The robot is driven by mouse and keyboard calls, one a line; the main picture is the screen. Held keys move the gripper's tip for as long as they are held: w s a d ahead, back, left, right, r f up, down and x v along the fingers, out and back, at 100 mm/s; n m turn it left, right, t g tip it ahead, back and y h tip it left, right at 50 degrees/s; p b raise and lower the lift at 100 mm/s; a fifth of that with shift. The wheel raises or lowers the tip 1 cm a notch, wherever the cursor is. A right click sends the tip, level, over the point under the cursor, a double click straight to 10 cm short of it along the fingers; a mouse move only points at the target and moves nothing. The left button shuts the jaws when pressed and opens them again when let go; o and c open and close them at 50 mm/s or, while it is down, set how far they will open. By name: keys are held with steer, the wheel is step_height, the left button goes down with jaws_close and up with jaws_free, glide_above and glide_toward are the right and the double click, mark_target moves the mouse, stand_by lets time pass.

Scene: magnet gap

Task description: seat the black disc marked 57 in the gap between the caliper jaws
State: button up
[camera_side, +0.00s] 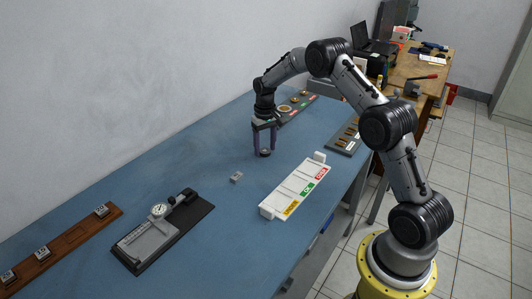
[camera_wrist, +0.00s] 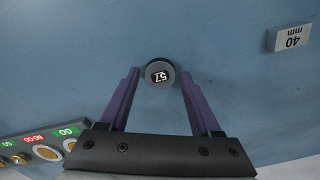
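The black disc marked 57 (camera_wrist: 160,74) shows in the wrist view with its white label facing up. It also appears as a dark round thing in the side view (camera_side: 264,153). My gripper (camera_wrist: 161,72) has purple fingers, one on each side of the disc, with narrow gaps seen between fingers and disc. In the side view my gripper (camera_side: 265,148) points down, its tips low over the blue table. The caliper with a round dial (camera_side: 160,211) lies on a black base plate at the front left, away from my gripper. Its jaw gap is too small to make out.
A small grey block (camera_side: 236,177), marked 40 mm in the wrist view (camera_wrist: 292,38), lies between disc and caliper. A white labelled rack (camera_side: 268,210) stands right, a wooden tray with blocks (camera_side: 72,237) front left. A dark tray (camera_side: 343,141) and coloured-label board (camera_side: 300,104) lie farther back.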

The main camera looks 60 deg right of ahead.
jaws_close()
steer(key=shift+r, duration=2.55)
